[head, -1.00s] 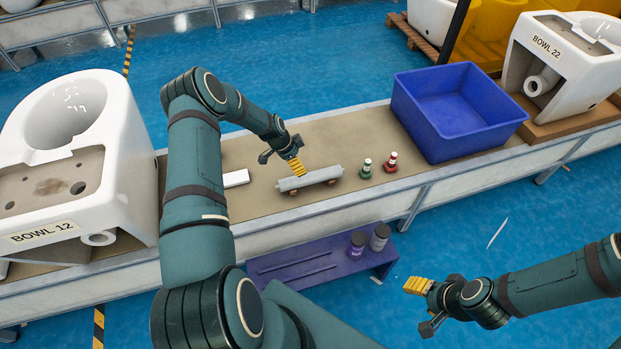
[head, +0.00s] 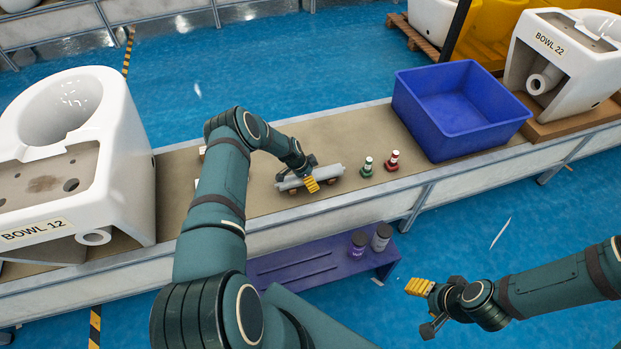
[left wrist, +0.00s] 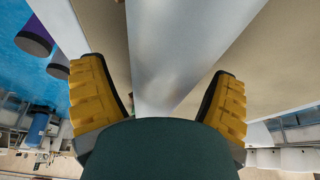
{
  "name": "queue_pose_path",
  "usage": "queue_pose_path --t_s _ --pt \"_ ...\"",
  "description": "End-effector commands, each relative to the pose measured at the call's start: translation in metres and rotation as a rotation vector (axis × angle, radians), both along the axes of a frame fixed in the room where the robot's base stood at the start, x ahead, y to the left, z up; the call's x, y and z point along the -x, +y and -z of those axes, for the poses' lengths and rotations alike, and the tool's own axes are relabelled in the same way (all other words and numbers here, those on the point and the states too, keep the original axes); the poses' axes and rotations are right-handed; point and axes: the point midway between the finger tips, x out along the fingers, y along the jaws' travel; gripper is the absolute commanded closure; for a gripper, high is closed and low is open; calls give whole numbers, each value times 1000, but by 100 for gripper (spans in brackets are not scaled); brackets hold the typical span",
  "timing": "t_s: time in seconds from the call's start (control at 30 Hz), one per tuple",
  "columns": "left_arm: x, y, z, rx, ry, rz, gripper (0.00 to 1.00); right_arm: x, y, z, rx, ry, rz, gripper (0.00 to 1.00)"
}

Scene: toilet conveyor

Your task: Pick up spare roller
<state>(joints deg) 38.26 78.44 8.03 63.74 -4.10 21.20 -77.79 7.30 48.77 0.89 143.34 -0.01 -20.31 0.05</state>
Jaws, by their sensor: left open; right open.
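The spare roller (head: 331,173) is a grey cylinder lying on small brown supports on the conveyor top. In the head view my left gripper (head: 312,180) is over its middle and hides part of it. In the left wrist view the roller (left wrist: 180,50) runs between the two yellow fingers (left wrist: 165,100), which are spread with gaps on both sides. My right gripper (head: 424,305) is open and empty, low at the right, away from the conveyor.
White bowls (head: 70,160) stand at the left and far right. A purple bench (head: 310,268) with two jars sits below the conveyor.

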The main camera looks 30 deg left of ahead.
Motion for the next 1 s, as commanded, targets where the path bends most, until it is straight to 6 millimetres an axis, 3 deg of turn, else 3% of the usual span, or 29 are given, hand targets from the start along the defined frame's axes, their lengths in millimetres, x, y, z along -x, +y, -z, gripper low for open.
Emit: queue_pose_path --t_s 0.23,0.27,0.4,0.5,0.77,1.0 --pt "-1 0 1 -1 -1 0 13 0 0 0 0 -1 0 43" --pt "-1 0 1 -1 -1 0 18 0 0 0 0 -1 0 43" --pt "-1 0 1 -1 -1 0 67 0 0 0 0 -1 0 43" --pt "-1 0 1 0 0 0 94 0 0 0 0 -1 0 43" --pt "-2 0 -2 0 -3 0 94 0 0 0 0 0 0 43" --pt "-3 0 -33 -1 -4 1 94 1 0 -9 0 3 0 43"
